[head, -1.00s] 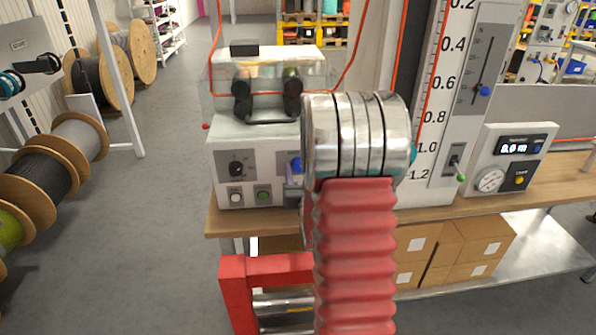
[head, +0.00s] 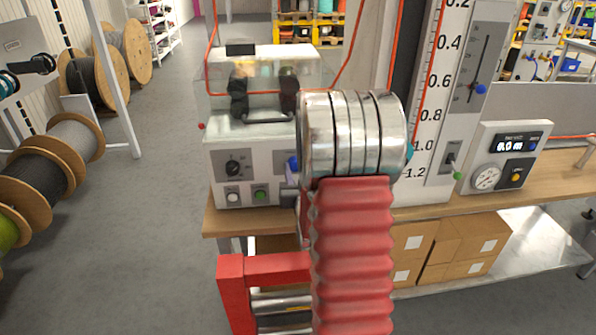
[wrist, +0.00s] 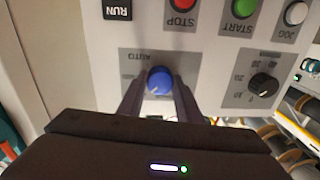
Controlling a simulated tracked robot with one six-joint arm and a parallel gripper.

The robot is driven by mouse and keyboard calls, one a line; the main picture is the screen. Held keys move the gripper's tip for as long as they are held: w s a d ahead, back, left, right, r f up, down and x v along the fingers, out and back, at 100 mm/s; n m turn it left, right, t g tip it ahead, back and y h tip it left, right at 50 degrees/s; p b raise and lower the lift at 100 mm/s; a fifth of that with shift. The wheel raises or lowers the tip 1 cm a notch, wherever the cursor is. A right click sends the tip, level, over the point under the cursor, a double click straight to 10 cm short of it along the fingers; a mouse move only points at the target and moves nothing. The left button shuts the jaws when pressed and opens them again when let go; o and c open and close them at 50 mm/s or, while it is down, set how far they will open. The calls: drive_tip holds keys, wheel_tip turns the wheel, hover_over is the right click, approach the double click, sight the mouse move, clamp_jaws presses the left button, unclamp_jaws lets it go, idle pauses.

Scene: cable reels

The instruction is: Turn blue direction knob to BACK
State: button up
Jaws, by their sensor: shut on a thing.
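The blue direction knob (wrist: 159,79) sits on a grey plate on the white control panel, seen upside down in the wrist view. An AUTO label shows above it; a fainter label at the left and any lettering below cannot be read. My gripper (wrist: 157,86) is shut on the knob, one dark finger on each side. A white line shows on the knob's face, but its exact setting is unclear. In the head view, the blue knob (head: 292,164) shows just left of my arm, which hides most of the gripper.
A black dial (wrist: 263,86) and the green START button (wrist: 244,8) are beside the knob, with the red STOP button (wrist: 184,3) near it. The measuring machine (head: 250,150) stands on a wooden bench (head: 222,222). Cable reels (head: 40,180) stand at the left; floor between is clear.

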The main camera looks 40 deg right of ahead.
drive_tip(key=shift+d, duration=0.1)
drive_tip(key=n, duration=0.8)
drive_tip(key=shift+n, duration=0.4)
idle(0.4)
drive_tip(key=o, duration=1)
drive_tip(key=shift+o, duration=0.2)
drive_tip(key=shift+s, duration=0.1)
